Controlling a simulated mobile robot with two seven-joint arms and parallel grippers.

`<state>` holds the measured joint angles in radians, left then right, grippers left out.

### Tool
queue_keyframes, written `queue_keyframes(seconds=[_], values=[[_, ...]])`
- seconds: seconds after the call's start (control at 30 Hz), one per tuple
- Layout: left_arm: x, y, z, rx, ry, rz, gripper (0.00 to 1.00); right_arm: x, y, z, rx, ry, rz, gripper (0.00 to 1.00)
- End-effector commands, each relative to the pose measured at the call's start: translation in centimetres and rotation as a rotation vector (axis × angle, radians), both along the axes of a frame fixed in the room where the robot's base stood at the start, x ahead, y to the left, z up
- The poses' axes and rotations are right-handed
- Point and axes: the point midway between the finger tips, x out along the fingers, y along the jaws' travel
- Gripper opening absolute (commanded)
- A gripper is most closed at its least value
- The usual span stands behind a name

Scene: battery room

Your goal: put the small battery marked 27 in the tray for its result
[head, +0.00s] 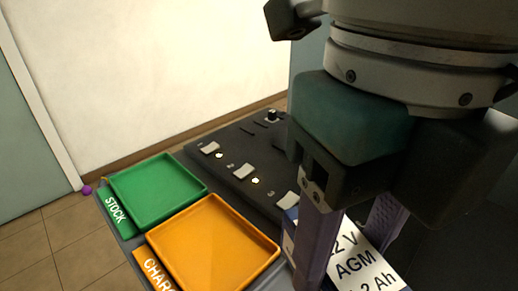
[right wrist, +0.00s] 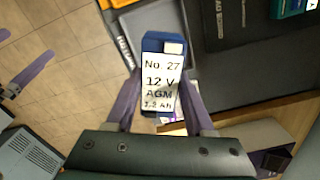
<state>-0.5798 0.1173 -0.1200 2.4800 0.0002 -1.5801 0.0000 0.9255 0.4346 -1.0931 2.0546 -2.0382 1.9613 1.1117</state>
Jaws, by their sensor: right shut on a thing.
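The battery is blue with a white label. In the right wrist view the battery (right wrist: 160,75) reads "No. 27, 12 V, AGM". My right gripper (right wrist: 155,95) is shut on it, one purple finger on each side. In the head view the battery's label (head: 358,268) shows below my right gripper (head: 345,235), at the lower right. The green tray (head: 118,190) is marked STOCK. The orange tray (head: 158,238), in front of it, has a partly cut-off label starting "CHAR". A dark grey tray (right wrist: 125,25) lies beyond the battery. Purple fingers of my left gripper (right wrist: 18,58) show apart at the wrist view's left edge.
A black panel (head: 240,150) with a knob (head: 272,115), grey pieces and small lights stands right of the trays. A teal thing (right wrist: 290,8) is at the wrist view's top right. A wall stands behind; tiled floor (head: 45,240) is open at left.

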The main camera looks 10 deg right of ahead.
Motion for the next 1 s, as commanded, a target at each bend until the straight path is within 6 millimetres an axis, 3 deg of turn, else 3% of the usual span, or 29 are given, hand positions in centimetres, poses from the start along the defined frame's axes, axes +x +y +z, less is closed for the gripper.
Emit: queue_keyframes(seconds=[0.1, 0.3, 0.57, 0.8, 1.0], values=[[-0.1, 0.0, -0.3, -0.001, 0.002, 0.0, 1.0, -0.1, -0.1, -3.5, -0.003, 0.006, -0.003, 0.0], [-0.1, 0.0, -0.6, -0.001, 0.002, 0.0, 1.0, 0.0, 0.0, -8.1, 0.0, 0.001, -0.002, 0.0], [-0.1, 0.0, -0.8, 0.001, 0.002, -0.001, 1.0, 0.1, 0.0, -10.6, 0.001, -0.001, -0.001, 0.0], [-0.1, 0.0, -1.2, 0.002, 0.002, -0.002, 1.0, 0.1, 0.0, -13.9, 0.001, -0.002, -0.001, 0.0], [-0.1, 0.1, -1.2, 0.004, 0.001, -0.003, 1.0, 0.1, 0.1, -14.2, 0.002, -0.004, -0.001, 0.0]])
